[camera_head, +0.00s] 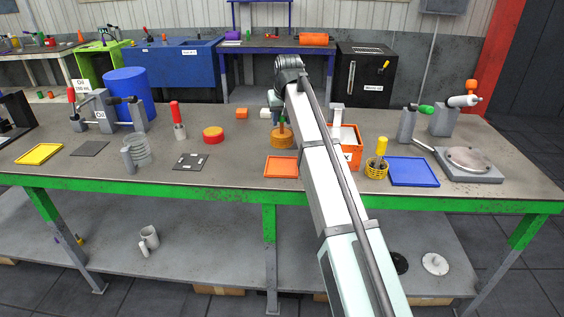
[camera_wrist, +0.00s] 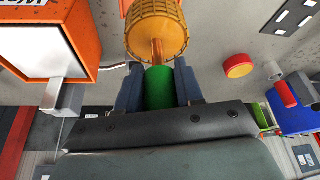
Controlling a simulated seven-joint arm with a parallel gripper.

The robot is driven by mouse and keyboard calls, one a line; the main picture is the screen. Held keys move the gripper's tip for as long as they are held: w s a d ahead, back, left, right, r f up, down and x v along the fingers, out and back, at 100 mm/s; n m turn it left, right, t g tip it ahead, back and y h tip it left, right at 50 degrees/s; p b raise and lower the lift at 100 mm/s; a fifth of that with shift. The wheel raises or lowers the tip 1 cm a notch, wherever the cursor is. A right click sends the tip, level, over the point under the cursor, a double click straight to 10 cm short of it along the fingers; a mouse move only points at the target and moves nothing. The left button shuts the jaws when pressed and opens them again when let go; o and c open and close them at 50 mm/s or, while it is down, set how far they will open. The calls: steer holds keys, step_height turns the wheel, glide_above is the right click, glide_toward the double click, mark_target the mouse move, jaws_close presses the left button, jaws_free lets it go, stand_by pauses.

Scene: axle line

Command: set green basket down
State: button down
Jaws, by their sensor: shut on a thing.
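The green basket (camera_wrist: 155,32) is a round orange-yellow mesh basket with a green handle (camera_wrist: 160,90). My gripper (camera_wrist: 159,88) is shut on the handle, with one dark blue finger on each side. In the head view the basket (camera_head: 281,138) is over the middle of the bench, just behind a flat orange tray (camera_head: 281,168). Its green handle points up there, and my arm covers part of my gripper. I cannot tell whether the basket touches the bench.
An orange bin (camera_head: 355,158) stands close to the right, partly behind my arm. Right of it are a basket with a yellow handle (camera_head: 381,147) and a blue tray (camera_head: 413,171). A red round part (camera_head: 213,134) lies to the left. Bare bench (camera_head: 235,165) shows left of the orange tray.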

mark_target(282, 143)
steer(key=shift+f, duration=4.9)
steer(key=shift+f, duration=0.1)
steer(key=c, duration=0.7)
jaws_free()
steer(key=v, duration=1.2)
steer(key=shift+d, duration=0.1)
